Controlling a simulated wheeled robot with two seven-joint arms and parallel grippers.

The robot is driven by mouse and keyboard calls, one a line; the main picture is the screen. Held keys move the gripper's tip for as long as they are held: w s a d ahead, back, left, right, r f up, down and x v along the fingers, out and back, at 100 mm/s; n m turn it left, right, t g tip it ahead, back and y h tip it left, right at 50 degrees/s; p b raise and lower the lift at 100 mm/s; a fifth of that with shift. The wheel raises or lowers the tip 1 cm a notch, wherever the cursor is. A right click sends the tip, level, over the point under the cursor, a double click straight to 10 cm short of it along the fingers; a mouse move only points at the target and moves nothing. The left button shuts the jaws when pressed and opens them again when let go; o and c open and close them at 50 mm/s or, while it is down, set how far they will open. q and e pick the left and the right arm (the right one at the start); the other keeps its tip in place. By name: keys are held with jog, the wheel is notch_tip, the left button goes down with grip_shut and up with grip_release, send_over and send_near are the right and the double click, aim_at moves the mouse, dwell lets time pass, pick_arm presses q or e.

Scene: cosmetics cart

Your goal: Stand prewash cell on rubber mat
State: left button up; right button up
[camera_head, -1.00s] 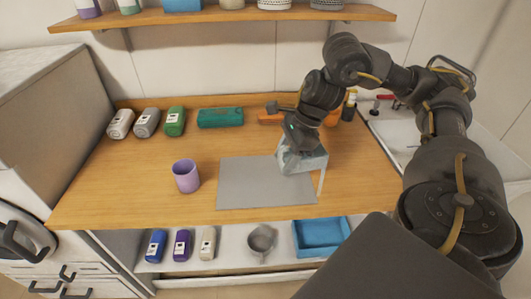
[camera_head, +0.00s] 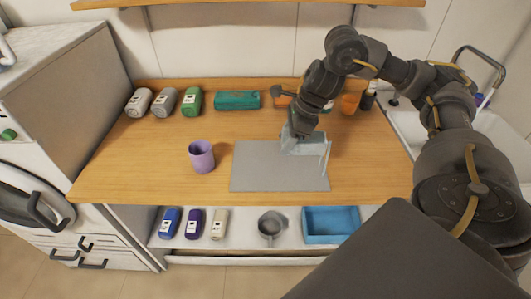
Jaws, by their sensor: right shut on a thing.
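The pale, glassy, box-like thing (camera_head: 291,143) in my right gripper looks like the prewash cell. My right gripper (camera_head: 301,133) is shut on its upper part. The cell is over the back right part of the grey rubber mat (camera_head: 262,175), which lies flat on the wooden counter. A thin pale edge runs down from the cell's right side toward the mat. I cannot tell whether the cell's base touches the mat. The gripper and wrist hide part of the cell's top. My left gripper is out of view.
A purple cup (camera_head: 201,157) stands left of the mat. Several bottles, a teal box (camera_head: 237,100) and an orange cup (camera_head: 350,103) line the counter's back. A shelf below holds bottles, a grey mug (camera_head: 270,225) and a blue tray (camera_head: 331,225). The counter's front left is clear.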

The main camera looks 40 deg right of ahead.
send_over(260, 163)
jog(key=s+d, duration=0.1)
jog(key=f, duration=0.6)
jog(key=shift+s+d, duration=0.15)
jog(key=shift+d, duration=0.05)
jog(key=shift+w+a+f, duration=0.15)
jog(key=shift+w+f, duration=0.05)
jog(key=shift+f, duration=1.7)
jog(key=shift+f, duration=0.1)
jog(key=shift+f, duration=0.15)
jog(key=o, duration=1.1)
